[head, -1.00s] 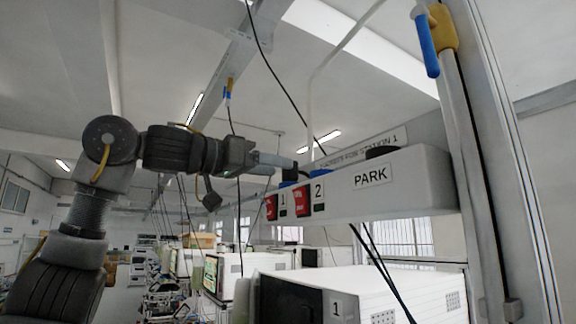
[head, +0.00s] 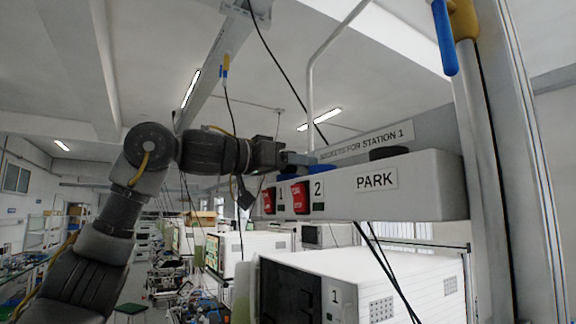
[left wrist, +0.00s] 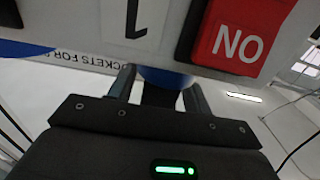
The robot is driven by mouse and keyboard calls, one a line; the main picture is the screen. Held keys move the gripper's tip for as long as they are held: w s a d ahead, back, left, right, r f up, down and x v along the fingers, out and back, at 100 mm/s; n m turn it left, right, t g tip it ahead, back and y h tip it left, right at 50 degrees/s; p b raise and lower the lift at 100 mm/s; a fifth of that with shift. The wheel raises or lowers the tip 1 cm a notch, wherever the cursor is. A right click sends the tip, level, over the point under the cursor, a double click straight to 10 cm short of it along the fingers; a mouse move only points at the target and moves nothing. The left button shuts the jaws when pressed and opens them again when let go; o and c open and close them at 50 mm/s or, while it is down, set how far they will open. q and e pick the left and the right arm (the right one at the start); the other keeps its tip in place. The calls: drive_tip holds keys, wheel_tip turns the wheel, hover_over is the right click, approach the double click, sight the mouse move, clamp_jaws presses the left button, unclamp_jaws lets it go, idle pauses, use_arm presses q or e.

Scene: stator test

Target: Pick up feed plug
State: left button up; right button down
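A black plug (left wrist: 160,95) sits at a blue socket (left wrist: 168,77) beside the number 1 label in the left wrist view, which shows the panel upside down. My left gripper (left wrist: 160,92) has one finger on each side of this plug. A narrow gap seems to show between plug and fingers. In the head view my left gripper (head: 298,158) is at the top left of the grey socket box (head: 420,203), above the red switches (head: 300,197). The plug is mostly hidden there by the gripper. My right gripper is out of view.
A black cap-like part (head: 388,153) sits on the box above the PARK label (head: 377,180). A thin black cable (head: 284,78) hangs down behind the gripper. A metal post (head: 485,170) with a blue handle (head: 444,38) stands at the right. A white tester (head: 365,280) is below the box.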

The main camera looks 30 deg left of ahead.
use_arm(q)
drive_tip(key=c, duration=0.9)
drive_tip(key=shift+r, duration=5)
